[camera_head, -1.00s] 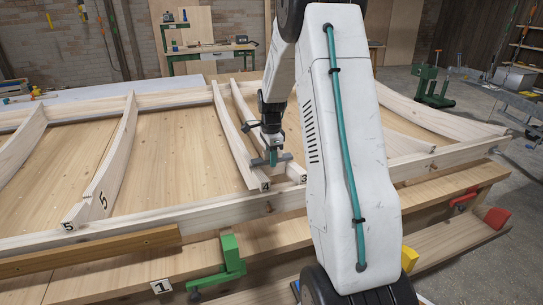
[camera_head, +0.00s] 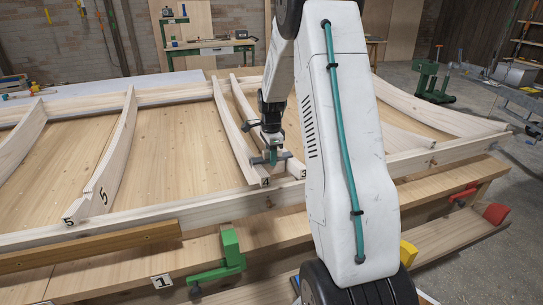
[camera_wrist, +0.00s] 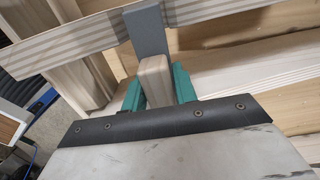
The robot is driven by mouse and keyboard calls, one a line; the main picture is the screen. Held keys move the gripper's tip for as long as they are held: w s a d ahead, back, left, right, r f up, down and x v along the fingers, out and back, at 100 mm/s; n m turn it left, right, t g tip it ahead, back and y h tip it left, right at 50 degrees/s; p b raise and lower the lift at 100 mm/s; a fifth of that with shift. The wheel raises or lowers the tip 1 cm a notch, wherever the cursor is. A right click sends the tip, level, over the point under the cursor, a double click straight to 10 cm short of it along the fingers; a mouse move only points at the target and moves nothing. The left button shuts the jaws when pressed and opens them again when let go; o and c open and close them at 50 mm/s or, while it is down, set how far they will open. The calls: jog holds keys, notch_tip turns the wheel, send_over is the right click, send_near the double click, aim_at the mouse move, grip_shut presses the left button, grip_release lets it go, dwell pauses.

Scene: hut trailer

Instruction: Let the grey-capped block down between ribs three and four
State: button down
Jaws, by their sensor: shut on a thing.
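My gripper (camera_head: 272,154) is shut on the grey-capped block, near the front ends of rib four (camera_head: 232,135) and rib three (camera_head: 250,110). In the wrist view, the pale wooden block (camera_wrist: 155,80) sits between the teal fingers, with its grey cap (camera_wrist: 148,28) extending beyond it. The cap crosses in front of a striped timber there. In the head view, the cap (camera_head: 284,156) looks like a short grey bar lying across the gap between the two ribs. I cannot tell whether it touches them. The block's lower end is hidden.
Rib five (camera_head: 113,160) stands to the left, with plywood panel (camera_head: 180,145) between. A front rail (camera_head: 180,211) runs below the rib ends. A green clamp (camera_head: 231,250) hangs on the bench edge. My own arm hides the area to the right of rib three.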

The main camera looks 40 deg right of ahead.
jog(key=shift+f, duration=0.55)
jog(key=c, duration=1)
grip_release()
notch_tip(320, 180, up, 8)
jog(key=shift+f, duration=0.1)
